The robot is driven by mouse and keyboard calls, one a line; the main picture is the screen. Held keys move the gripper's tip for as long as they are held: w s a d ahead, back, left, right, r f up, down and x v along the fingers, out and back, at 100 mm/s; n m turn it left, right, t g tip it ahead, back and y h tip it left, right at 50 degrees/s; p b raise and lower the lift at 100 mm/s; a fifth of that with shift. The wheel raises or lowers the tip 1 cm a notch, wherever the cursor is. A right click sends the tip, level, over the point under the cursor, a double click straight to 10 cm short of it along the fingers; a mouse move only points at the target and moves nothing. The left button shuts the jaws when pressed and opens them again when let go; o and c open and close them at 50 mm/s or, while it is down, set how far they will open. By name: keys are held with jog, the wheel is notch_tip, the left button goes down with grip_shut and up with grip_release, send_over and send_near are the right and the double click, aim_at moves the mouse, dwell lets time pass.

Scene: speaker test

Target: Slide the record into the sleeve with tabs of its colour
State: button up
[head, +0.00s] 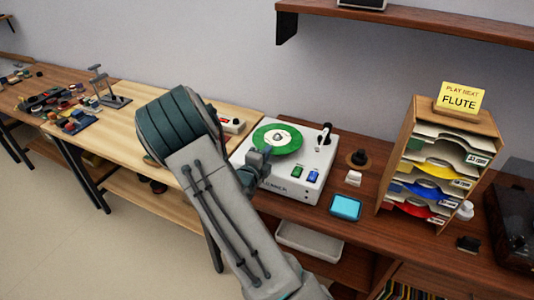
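A green record (289,135) with a pale centre lies flat on the white record player (309,171). My gripper (262,158) is low over the player's left part, at the record's near left edge; whether it touches the record is unclear, and its fingers are too small and hidden to tell open from shut. A wooden rack (408,130) at the right holds several stacked sleeves. I see a yellow sleeve (432,169), a blue one (425,190) and a red one (415,209). The top sleeve looks pale with a dark, perhaps green, edge; its tab colour is hard to tell.
A yellow sign (462,98) reading "PLAY NEXT FLUTE" stands on the rack. A blue-screened device (346,207) and a dark round knob (359,158) sit between player and rack. A wall shelf (420,22) hangs above. A light wood table (130,125) stands left.

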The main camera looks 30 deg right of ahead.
jog(key=shift+f+b, duration=0.1)
jog(key=shift+b, duration=0.55)
grip_shut()
jog(key=shift+r, duration=0.3)
jog(key=shift+r, duration=1.4)
jog(key=r+v, duration=0.2)
jog(key=v, duration=0.8)
jog(key=shift+r, duration=0.15)
jog(key=shift+a, duration=0.1)
